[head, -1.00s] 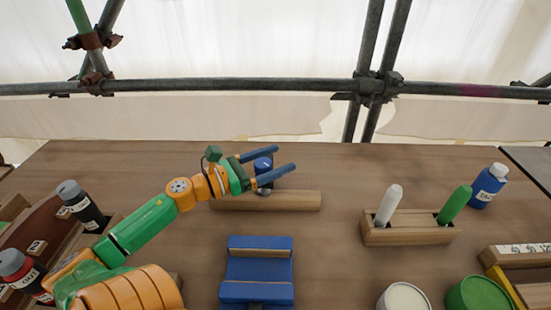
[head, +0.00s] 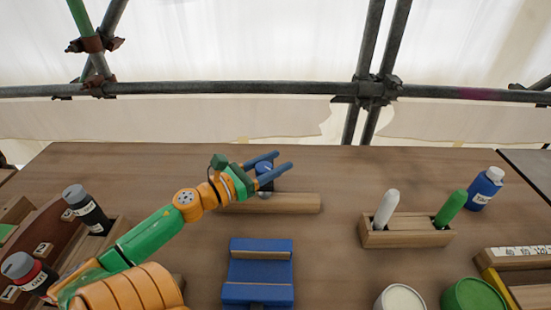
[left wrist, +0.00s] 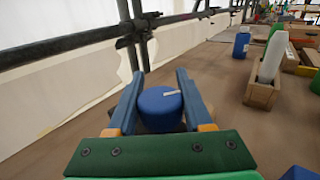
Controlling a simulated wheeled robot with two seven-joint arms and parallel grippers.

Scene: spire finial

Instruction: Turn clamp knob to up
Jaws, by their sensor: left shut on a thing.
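The clamp knob (head: 265,169) is a round blue cap on a wooden beam (head: 285,203) near the middle of the table. In the left wrist view the knob (left wrist: 158,108) shows from above, with a short white mark on its top pointing to the right of the picture. My left gripper (head: 283,160) reaches in from the left and is shut on the knob, with one blue finger on each side. The knob's lower part is partly hidden by a finger. My right gripper is not in view.
A blue block (head: 258,272) lies in front of the beam. A wooden holder (head: 405,237) with a white and a green marker stands to the right, with a blue bottle (head: 485,188) beyond it. Dark bottles stand at the left. Scaffold pipes (head: 230,87) cross behind the table.

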